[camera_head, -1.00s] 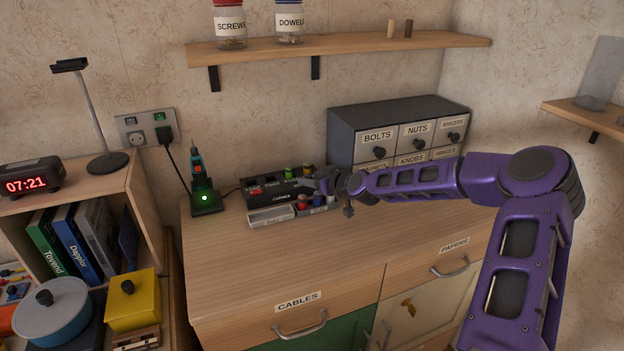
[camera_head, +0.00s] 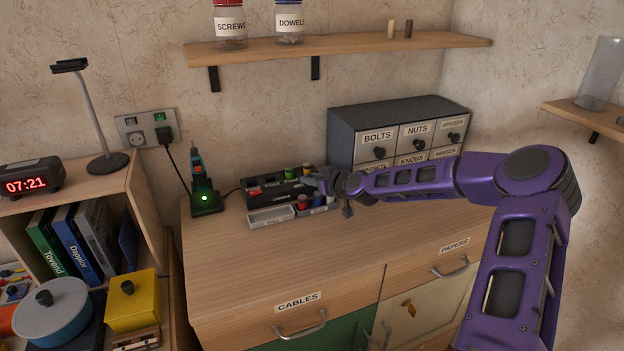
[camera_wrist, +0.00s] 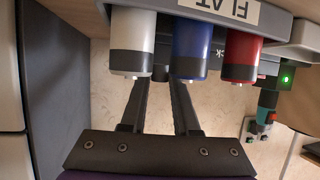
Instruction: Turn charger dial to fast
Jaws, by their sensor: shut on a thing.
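The charger (camera_head: 262,189) is a black box on the wooden cabinet top, with coloured cells in and around it. My gripper (camera_head: 319,184) reaches to its right end from the right. In the wrist view my gripper's two dark fingers (camera_wrist: 165,84) converge behind a row of white, blue and red cells (camera_wrist: 192,48). They are shut on a small dark piece that appears to be the charger dial (camera_wrist: 160,73). The cells hide the fingertips and most of the dial, so its setting cannot be read.
A grey tray (camera_head: 256,222) stands in front of the charger. A "FLAT" label (camera_wrist: 232,9) shows above the cells. A drawer unit (camera_head: 341,140) stands behind my gripper. A screwdriver in a green-lit stand (camera_head: 205,199) is at left. The front cabinet top is clear.

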